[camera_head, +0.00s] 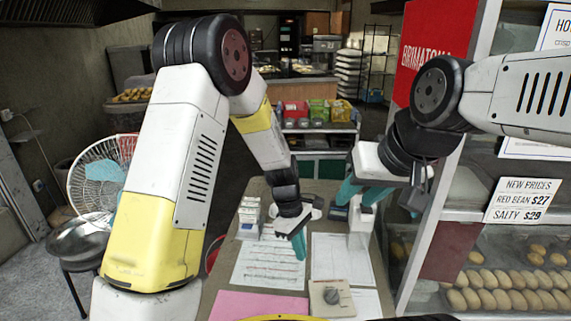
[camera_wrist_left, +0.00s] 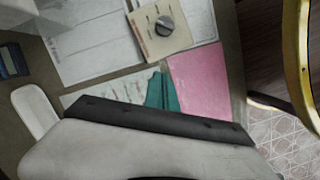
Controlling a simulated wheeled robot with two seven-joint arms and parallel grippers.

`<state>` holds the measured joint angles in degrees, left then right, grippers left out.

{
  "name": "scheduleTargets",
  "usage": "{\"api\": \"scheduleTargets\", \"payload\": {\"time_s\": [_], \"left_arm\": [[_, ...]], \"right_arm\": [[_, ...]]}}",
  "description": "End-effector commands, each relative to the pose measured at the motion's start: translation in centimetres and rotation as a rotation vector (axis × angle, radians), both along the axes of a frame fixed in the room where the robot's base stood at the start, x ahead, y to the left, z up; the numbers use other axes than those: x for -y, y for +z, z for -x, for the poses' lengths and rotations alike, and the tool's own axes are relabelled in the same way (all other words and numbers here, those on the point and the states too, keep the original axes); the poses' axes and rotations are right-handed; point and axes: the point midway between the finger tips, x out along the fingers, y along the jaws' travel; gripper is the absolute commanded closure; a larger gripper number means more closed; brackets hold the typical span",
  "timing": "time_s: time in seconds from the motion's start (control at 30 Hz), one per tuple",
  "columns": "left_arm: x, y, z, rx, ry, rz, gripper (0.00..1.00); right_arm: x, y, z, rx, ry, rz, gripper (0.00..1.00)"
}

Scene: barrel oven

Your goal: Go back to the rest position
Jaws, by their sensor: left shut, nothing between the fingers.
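My left gripper (camera_head: 299,246) hangs over the counter in the head view, its teal fingers together with nothing between them. It also shows in the left wrist view (camera_wrist_left: 160,92), where its teal fingertips overlap a printed sheet near the pink sheet. My right gripper (camera_head: 381,198) is to the right in the head view, beside the display case. Its teal fingers are spread apart and I see nothing held. Both arms are raised over the counter, the left elbow high in the picture.
The counter holds printed sheets (camera_head: 268,267), a pink sheet (camera_head: 255,305), a beige box with a dark knob (camera_head: 332,297) and white cartons (camera_head: 249,213). A glass case with breads (camera_head: 490,290) stands close on the right. A fan (camera_head: 97,180) and a metal bowl (camera_head: 82,236) are left.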

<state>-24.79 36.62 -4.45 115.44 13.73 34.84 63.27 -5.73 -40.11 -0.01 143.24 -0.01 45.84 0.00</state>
Motion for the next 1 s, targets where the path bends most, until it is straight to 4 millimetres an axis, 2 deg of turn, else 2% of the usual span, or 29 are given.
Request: {"api": "scheduleTargets", "payload": {"time_s": [0.23, 0.47, 0.7, 1.0], "left_arm": [[-3.3, 7.8, -0.3, 0.143, -0.141, 0.058, 1.00], [-7.5, 15.1, 1.3, 0.307, -0.312, 0.078, 1.00], [-11.8, 21.1, 4.4, 0.479, -0.488, 0.052, 1.00], [-16.6, 26.2, 9.7, 0.675, -0.704, -0.051, 1.00]], "right_arm": [[0.0, 0.0, 0.0, 0.000, 0.000, 0.000, 0.64], [0.0, 0.0, 0.0, 0.000, 0.000, 0.000, 0.64], [0.0, 0.0, 0.0, 0.000, 0.000, 0.000, 0.64], [0.0, 0.0, 0.0, 0.000, 0.000, 0.000, 0.64]]}}
